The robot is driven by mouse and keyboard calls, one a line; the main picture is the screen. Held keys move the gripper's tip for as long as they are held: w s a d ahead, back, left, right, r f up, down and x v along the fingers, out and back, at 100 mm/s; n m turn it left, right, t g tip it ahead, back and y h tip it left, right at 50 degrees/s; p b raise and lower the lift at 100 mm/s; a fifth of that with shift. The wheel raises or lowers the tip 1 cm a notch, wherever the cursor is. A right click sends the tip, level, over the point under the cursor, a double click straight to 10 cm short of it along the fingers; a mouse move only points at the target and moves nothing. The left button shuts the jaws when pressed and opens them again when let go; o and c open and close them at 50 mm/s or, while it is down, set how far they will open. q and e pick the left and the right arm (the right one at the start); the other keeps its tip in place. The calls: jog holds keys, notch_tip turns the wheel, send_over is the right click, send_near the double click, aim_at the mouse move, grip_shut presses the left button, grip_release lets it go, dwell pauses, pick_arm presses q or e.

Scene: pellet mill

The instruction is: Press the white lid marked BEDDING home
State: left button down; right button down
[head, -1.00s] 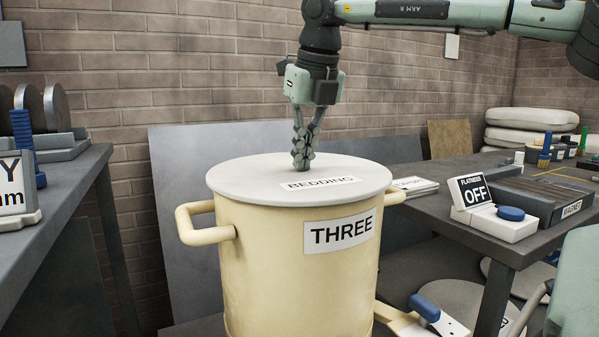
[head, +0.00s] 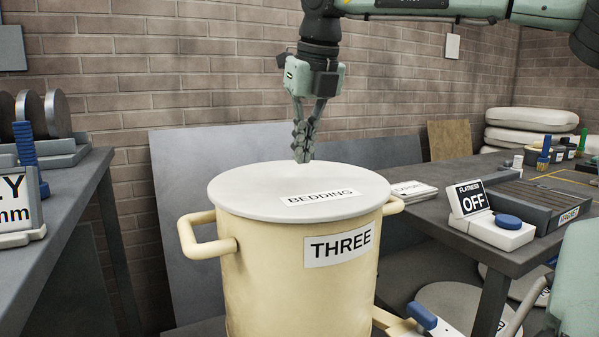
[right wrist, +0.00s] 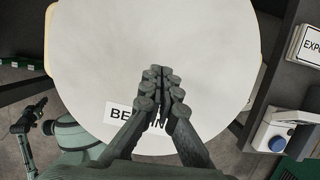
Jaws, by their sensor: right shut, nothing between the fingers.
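The white round lid (head: 245,190) marked BEDDING lies across the top of the cream drum (head: 270,285) labelled THREE. It looks level, and its edge overhangs the drum wall. I cannot tell whether a gap remains under it. My right gripper (head: 303,158) points straight down, shut and empty, with its tips over the far part of the lid and seemingly just above it. In the right wrist view the shut fingers (right wrist: 161,75) stand over the lid (right wrist: 200,45), partly covering the BEDDING label. My left gripper is not in view.
A bench (head: 440,215) at the right holds the FLATNESS OFF switch box (head: 492,228) and a dark grooved block (head: 540,200). Another bench (head: 75,195) stands at the left. Grey panels lean on the brick wall behind the drum. Space above the lid is free apart from my right arm.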

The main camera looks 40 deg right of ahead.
aim_at(303, 182)
jog(key=shift+r, duration=2.6)
